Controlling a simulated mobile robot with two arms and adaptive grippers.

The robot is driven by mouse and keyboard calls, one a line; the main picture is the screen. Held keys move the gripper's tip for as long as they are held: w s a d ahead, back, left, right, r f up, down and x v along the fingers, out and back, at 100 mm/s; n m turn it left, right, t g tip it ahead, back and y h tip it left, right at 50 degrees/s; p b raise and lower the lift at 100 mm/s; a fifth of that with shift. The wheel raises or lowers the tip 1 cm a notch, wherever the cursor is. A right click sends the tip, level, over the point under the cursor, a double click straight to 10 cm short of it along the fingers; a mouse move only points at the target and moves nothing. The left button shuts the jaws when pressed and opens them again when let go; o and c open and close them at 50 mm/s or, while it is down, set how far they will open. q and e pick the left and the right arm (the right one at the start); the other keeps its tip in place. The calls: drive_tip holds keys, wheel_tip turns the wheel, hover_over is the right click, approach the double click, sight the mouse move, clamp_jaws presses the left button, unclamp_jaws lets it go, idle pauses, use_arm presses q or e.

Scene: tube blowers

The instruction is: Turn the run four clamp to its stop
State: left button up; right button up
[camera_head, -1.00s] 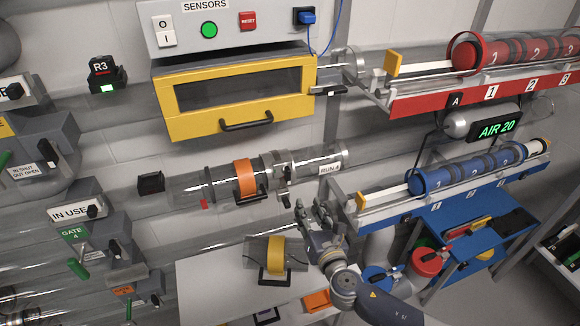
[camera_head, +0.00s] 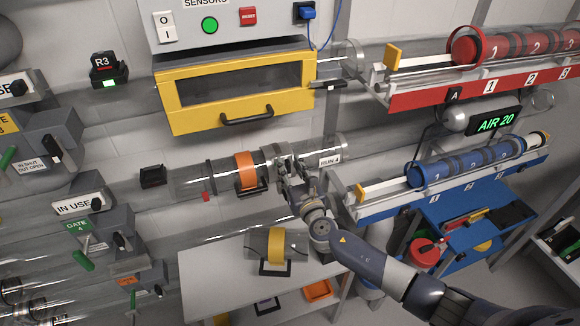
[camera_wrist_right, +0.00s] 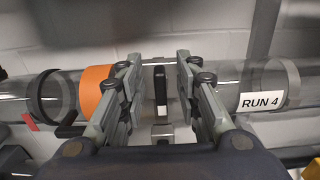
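The run four tube is a clear pipe with an orange band (camera_head: 246,171) and a "RUN 4" label (camera_head: 329,160), which also shows in the right wrist view (camera_wrist_right: 261,103). The clamp sits on the pipe between band and label; in the head view my right gripper (camera_head: 286,163) mostly covers it. In the right wrist view its dark upright handle (camera_wrist_right: 160,84) stands between the fingers of my right gripper (camera_wrist_right: 157,66). The fingers are open with a gap on each side of the handle. My left gripper is out of view.
A yellow-framed drawer (camera_head: 240,90) is above the pipe. A blue rack (camera_head: 450,188) with blue canisters is close right of my right arm. A white table (camera_head: 215,285) with a yellow-banded tube piece (camera_head: 275,246) is below.

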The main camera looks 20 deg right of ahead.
drive_tip(key=shift+w, duration=0.2)
clamp_jaws()
